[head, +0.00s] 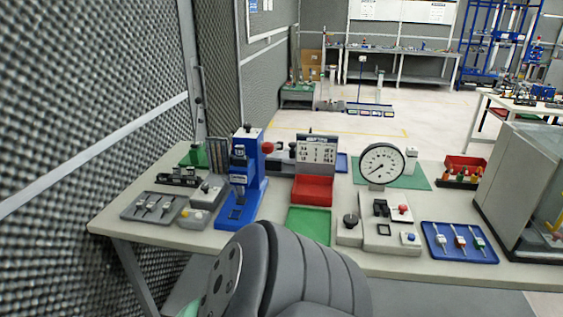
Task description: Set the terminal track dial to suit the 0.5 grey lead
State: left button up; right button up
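A blue bench press (244,178) stands left of centre on the workbench, with a red ball knob (268,147) at its right side. Small markings on the press are too small to read, and I cannot pick out the track dial for certain. A beige box with a round black knob (350,220) sits right of centre. A grey tray (128,212) at the left and a blue tray (433,251) at the right each hold small leads. I cannot tell which is the 0.5 grey lead. Neither of my grippers is in view; part of my arm covers the bottom centre.
A printed chart (317,150) stands behind a red bin (312,190). A round gauge (381,163), a beige control box (392,240) and a red bin of coloured-handled items (466,163) are to the right. A glass-sided cabinet (525,190) bounds the right end. Foam wall bounds the left.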

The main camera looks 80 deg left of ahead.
aim_at(205, 186)
jog(key=u, duration=2.1)
jog(key=j+u, duration=0.25)
jog(key=u, duration=0.2)
jog(key=i+j+u, duration=0.2)
jog(key=u, duration=0.3)
jog(key=i+j+u, duration=0.15)
jog(key=u, duration=0.3)
jog(key=j, duration=0.1)
